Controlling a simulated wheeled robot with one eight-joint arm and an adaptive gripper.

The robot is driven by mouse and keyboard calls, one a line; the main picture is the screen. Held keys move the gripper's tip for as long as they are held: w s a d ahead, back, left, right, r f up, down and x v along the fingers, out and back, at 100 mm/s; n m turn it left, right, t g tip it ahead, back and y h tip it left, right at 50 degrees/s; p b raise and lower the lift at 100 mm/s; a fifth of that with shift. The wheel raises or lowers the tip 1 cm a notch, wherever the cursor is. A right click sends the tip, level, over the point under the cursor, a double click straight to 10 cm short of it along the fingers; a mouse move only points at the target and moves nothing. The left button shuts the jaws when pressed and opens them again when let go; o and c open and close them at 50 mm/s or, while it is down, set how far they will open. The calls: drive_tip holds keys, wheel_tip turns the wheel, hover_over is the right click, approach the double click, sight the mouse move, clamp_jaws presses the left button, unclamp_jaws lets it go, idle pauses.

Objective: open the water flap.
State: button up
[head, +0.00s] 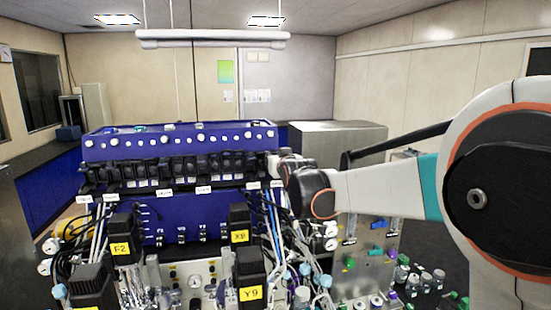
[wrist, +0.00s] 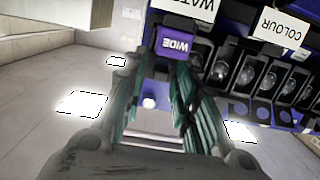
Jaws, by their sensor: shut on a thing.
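In the wrist view, a dark piece with a purple label reading WIDE (wrist: 178,43) sits beneath a white sign (wrist: 190,7) whose visible letters read WAT; I take this piece for the water flap. My gripper (wrist: 166,62) has its two teal fingers at this piece, shut on it. The exact contact at the fingertips is partly hidden by the fingers. In the head view, my gripper (head: 284,163) is at the right end of the row of black units on the blue console (head: 185,150); its fingers are too small to make out there.
A white COLOUR sign (wrist: 277,27) and several dark round-fronted units (wrist: 245,75) are beside the flap. In the head view, bottles, tubes and black pump heads (head: 249,268) crowd the front. A grey cabinet (head: 340,138) stands behind my arm.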

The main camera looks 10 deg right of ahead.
drive_tip(key=g+p, duration=0.1)
drive_tip(key=r+g+p, duration=0.1)
drive_tip(key=g+p, duration=0.1)
drive_tip(key=shift+r+g, duration=0.3)
drive_tip(key=g+p, duration=0.1)
drive_tip(key=r+g+p, duration=0.1)
drive_tip(key=g+p, duration=0.1)
drive_tip(key=shift+w+g, duration=0.15)
drive_tip(key=shift+g, duration=0.15)
drive_tip(key=g+p, duration=0.2)
drive_tip(key=shift+w+r+g, duration=0.2)
drive_tip(key=shift+r+g, duration=0.1)
drive_tip(key=g+p, duration=0.3)
drive_tip(key=p, duration=0.1)
drive_tip(key=shift+w+r+g, duration=0.15)
drive_tip(key=shift+w+g, duration=0.1)
drive_tip(key=shift+g, duration=0.05)
drive_tip(key=o, duration=0.7)
drive_tip(key=shift+w, duration=0.1)
